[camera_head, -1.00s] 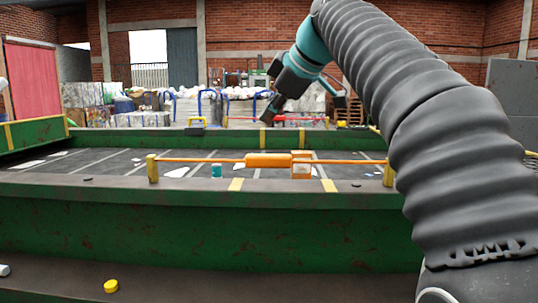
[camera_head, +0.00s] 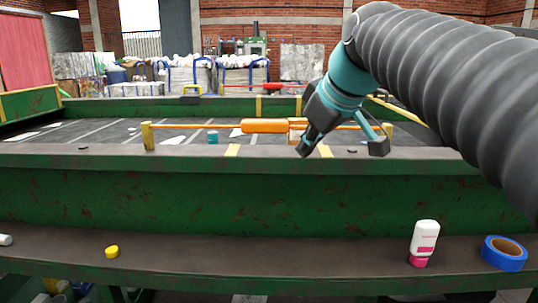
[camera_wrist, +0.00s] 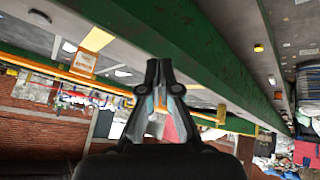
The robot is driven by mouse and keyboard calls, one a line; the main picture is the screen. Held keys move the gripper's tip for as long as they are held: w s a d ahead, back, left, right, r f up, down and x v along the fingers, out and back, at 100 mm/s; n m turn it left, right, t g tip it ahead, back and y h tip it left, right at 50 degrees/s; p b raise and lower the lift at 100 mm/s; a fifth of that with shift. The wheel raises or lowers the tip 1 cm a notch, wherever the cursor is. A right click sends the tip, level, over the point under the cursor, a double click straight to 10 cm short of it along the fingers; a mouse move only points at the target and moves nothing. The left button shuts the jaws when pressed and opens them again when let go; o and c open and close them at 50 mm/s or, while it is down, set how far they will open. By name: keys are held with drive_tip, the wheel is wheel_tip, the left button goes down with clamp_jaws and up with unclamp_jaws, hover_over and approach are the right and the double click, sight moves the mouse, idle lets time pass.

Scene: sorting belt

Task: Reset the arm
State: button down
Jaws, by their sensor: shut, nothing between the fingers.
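My gripper (camera_head: 305,148) hangs in the air at the near edge of the sorting belt (camera_head: 100,141), in front of the orange emergency-stop bar (camera_head: 265,126). In the wrist view my gripper (camera_wrist: 160,62) has its two dark fingers together, with nothing seen held at the tips. The arm comes in from the right in its grey ribbed sleeve, with a teal wrist.
The near ledge holds a white and pink bottle (camera_head: 425,238), blue tape (camera_head: 504,252), a yellow cap (camera_head: 112,251) and a white item (camera_head: 5,240). The green belt wall (camera_head: 200,196) stands behind. A teal can (camera_head: 213,137) sits on the belt.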

drive_tip(key=s+d+f+m+h, duration=0.1)
drive_tip(key=s+d+f+m, duration=0.2)
drive_tip(key=s+f, duration=0.3)
drive_tip(key=s+d+f+m+h, duration=0.1)
drive_tip(key=s+d+f+m, duration=0.2)
drive_tip(key=f, duration=0.9)
drive_tip(key=s+d+f+m+g+h, duration=0.1)
drive_tip(key=s+d+f+m, duration=0.1)
drive_tip(key=s+f, duration=0.7)
drive_tip(key=shift+s+d+m, duration=0.4)
drive_tip(key=shift+s+m, duration=0.15)
drive_tip(key=shift+m, duration=0.15)
drive_tip(key=shift+f, duration=0.1)
drive_tip(key=shift+d, duration=0.1)
